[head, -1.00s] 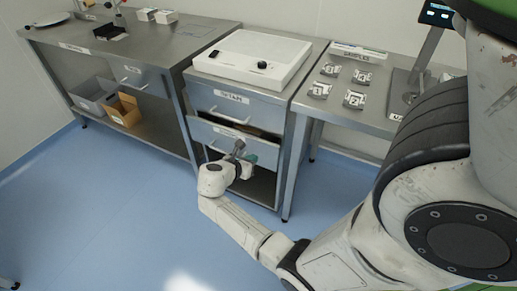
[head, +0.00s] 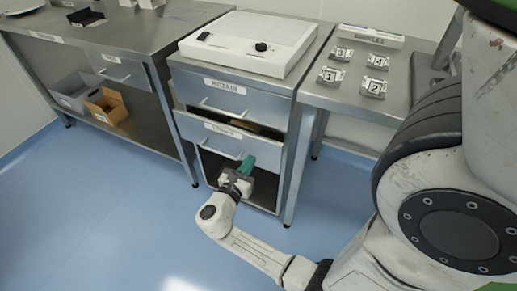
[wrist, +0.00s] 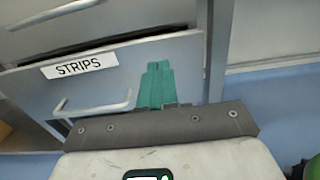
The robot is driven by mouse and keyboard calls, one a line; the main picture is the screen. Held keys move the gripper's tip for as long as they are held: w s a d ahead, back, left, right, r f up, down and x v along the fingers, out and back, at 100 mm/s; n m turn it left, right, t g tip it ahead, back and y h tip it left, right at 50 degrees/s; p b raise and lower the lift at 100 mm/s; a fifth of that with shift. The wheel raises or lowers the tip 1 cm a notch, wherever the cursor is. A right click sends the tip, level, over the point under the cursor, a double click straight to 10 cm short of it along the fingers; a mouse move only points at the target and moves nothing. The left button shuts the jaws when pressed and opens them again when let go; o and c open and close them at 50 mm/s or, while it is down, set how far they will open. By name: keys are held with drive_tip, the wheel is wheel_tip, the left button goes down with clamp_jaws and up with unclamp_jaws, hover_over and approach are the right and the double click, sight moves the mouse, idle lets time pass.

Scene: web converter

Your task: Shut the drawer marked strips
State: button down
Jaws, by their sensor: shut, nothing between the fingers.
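The drawer marked strips (head: 207,133) is the lower drawer of the middle cabinet. It stands partly open, with its front out past the upper drawer and something brown visible inside. In the wrist view its front (wrist: 185,62) shows the STRIPS label and a bar handle (wrist: 100,107). My gripper (head: 248,161) is shut and empty at the right part of this front, right of the handle. Its teal fingers (wrist: 157,66) point at the front in the wrist view. I cannot tell whether they touch it.
The upper drawer (head: 245,100) is shut. A white device (head: 247,45) sits on the cabinet top. An open shelf lies below the drawers. A bench with numbered blocks (head: 375,88) stands right, and another bench (head: 95,45) left. Blue floor in front is clear.

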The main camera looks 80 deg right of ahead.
sight(263, 142)
drive_tip(key=x, duration=0.7)
drive_tip(key=shift+d, duration=0.1)
drive_tip(key=b+x, duration=0.1)
drive_tip(key=x, duration=0.3)
drive_tip(key=shift+s, duration=0.1)
drive_tip(key=shift+s+d, duration=0.1)
drive_tip(key=shift+d, duration=0.3)
drive_tip(key=shift+s, duration=0.1)
